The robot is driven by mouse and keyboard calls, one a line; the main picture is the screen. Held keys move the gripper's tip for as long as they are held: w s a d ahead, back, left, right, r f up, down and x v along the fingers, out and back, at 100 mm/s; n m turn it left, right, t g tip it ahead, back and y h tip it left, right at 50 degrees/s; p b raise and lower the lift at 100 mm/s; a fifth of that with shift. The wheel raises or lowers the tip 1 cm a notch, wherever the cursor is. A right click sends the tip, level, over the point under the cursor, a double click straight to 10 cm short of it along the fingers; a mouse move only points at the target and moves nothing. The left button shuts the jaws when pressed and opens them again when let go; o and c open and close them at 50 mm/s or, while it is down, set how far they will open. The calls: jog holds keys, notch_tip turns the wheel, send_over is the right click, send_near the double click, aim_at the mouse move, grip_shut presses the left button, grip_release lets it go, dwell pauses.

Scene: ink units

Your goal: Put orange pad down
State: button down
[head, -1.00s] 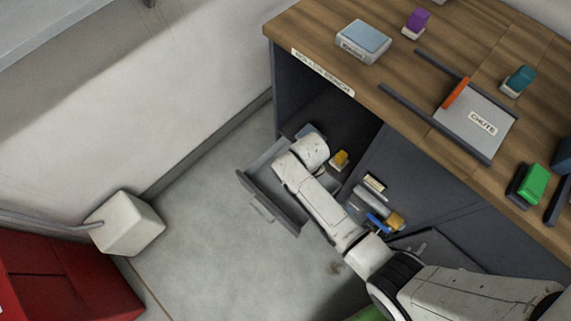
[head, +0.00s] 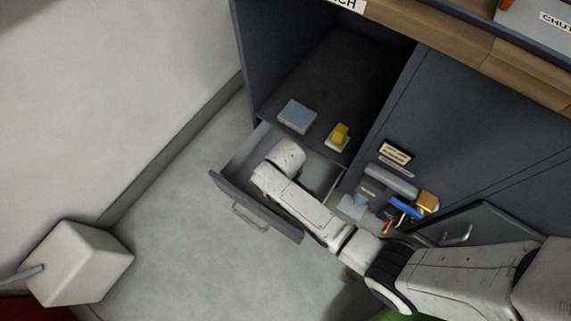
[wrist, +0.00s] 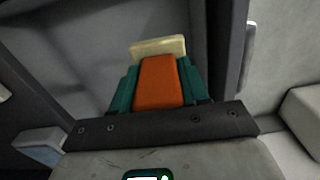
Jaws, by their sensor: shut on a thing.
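The orange pad (wrist: 161,84) shows in the wrist view, upright between the two teal fingers of my gripper (wrist: 160,88). My gripper is shut on it. A cream block (wrist: 158,46) shows just past its far end; I cannot tell whether it is the pad's own base. In the head view my arm reaches over an open grey drawer (head: 253,208) of the bench, and its bent end hangs over the inside. My gripper and the pad are hidden there behind the arm. The wrist view shows grey surfaces and dark walls around the pad; any contact below is unclear.
A light blue box (head: 297,116) and a yellow block on a pale base (head: 338,136) sit on the open shelf behind the drawer. A cylinder (head: 391,181) and small coloured parts are at the cabinet front. A white cube (head: 78,262) stands at left; floor between is clear.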

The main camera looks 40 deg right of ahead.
jog(key=shift+n, duration=0.3)
notch_tip(320, 180, down, 5)
jog(key=b, duration=0.3)
jog(key=shift+s+r, duration=0.1)
jog(key=shift+r, duration=0.1)
notch_tip(320, 180, down, 10)
jog(key=b, duration=0.5)
jog(key=shift+r+b, duration=0.25)
jog(key=shift+b, duration=0.05)
jog(key=shift+f, duration=0.2)
jog(key=c, duration=0.6)
grip_release()
jog(key=shift+o, duration=0.2)
notch_tip(320, 180, up, 12)
jog(key=p, duration=0.6)
jog(key=shift+r, duration=0.2)
